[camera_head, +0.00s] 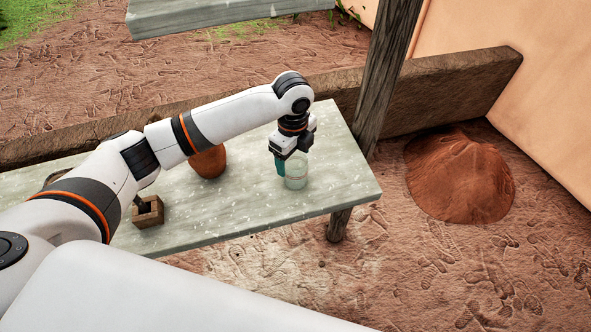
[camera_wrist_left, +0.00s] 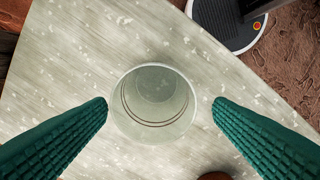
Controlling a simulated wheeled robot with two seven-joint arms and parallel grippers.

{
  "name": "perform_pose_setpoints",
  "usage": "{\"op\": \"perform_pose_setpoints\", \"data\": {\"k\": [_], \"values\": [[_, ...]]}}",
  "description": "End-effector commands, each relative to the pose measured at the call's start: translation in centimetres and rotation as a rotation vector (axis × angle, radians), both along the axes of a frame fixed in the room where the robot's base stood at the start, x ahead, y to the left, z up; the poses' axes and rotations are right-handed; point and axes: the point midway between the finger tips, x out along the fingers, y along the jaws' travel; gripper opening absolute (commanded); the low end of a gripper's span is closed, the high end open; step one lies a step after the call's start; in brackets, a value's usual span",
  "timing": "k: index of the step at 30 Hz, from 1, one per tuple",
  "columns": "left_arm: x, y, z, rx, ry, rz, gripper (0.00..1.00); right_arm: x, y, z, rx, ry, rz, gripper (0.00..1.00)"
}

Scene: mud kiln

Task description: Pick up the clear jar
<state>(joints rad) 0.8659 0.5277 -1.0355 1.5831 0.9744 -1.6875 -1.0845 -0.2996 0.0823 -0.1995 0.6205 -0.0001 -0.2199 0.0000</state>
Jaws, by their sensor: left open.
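The clear jar (camera_head: 296,176) stands upright on the pale table near its right end in the head view. In the left wrist view the jar (camera_wrist_left: 154,106) is seen from above, with its round open rim and thin dark rings, and looks empty. My left gripper (camera_head: 288,170) is at the jar from above, its green finger beside it. In the left wrist view the two green fingers (camera_wrist_left: 160,106) are spread on either side of the jar, with a gap on each side. My right gripper is not in view.
The pale table (camera_head: 245,215) also holds a reddish-brown clay pot (camera_head: 209,163) and a small wooden box (camera_head: 148,213) to the left. A wooden post (camera_head: 386,75) stands just behind the table's right end. A clay mound (camera_head: 458,178) lies on the ground to the right.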

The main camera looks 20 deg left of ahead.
Motion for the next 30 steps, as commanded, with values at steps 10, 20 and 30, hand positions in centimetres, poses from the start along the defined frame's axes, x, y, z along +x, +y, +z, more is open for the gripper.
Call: {"op": "perform_pose_setpoints", "data": {"k": [10, 20, 30], "values": [[0.1, -0.9, -3.4, 0.000, 0.002, 0.000, 0.76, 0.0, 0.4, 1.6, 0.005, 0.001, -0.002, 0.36], [0.1, -0.8, -6.0, 0.000, -0.002, 0.000, 0.76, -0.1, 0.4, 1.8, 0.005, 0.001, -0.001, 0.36], [0.1, -0.8, -5.9, 0.000, -0.002, 0.000, 0.38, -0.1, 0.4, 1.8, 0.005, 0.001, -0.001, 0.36]]}}
